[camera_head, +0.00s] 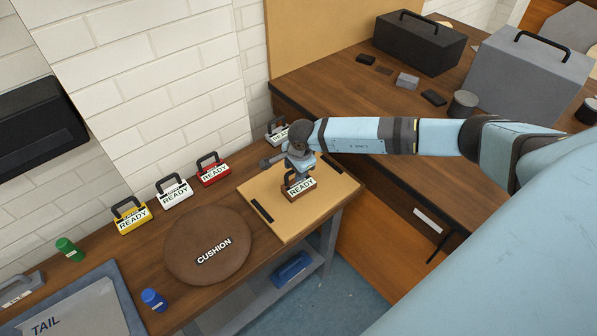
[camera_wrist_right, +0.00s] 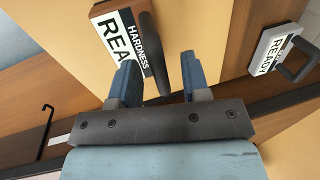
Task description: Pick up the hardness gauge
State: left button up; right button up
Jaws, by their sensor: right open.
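The hardness gauge is a brown block with a dark handle and a READY label (camera_head: 301,189). It stands on the tan board on the bench. My right gripper (camera_head: 299,166) is just above the gauge, pointing down. In the right wrist view the right gripper (camera_wrist_right: 160,80) is open, and the dark handle shows between its two fingers. I cannot tell whether a finger touches the handle. My left gripper is not in view.
Similar READY blocks in yellow (camera_head: 132,215), white (camera_head: 174,192) and red (camera_head: 212,170) line the wall; another white one (camera_head: 277,131) is behind my gripper. A round brown cushion (camera_head: 205,262) lies left of the tan board (camera_head: 278,226).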

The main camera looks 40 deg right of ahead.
grip_shut()
jog(key=shift+r, duration=0.1)
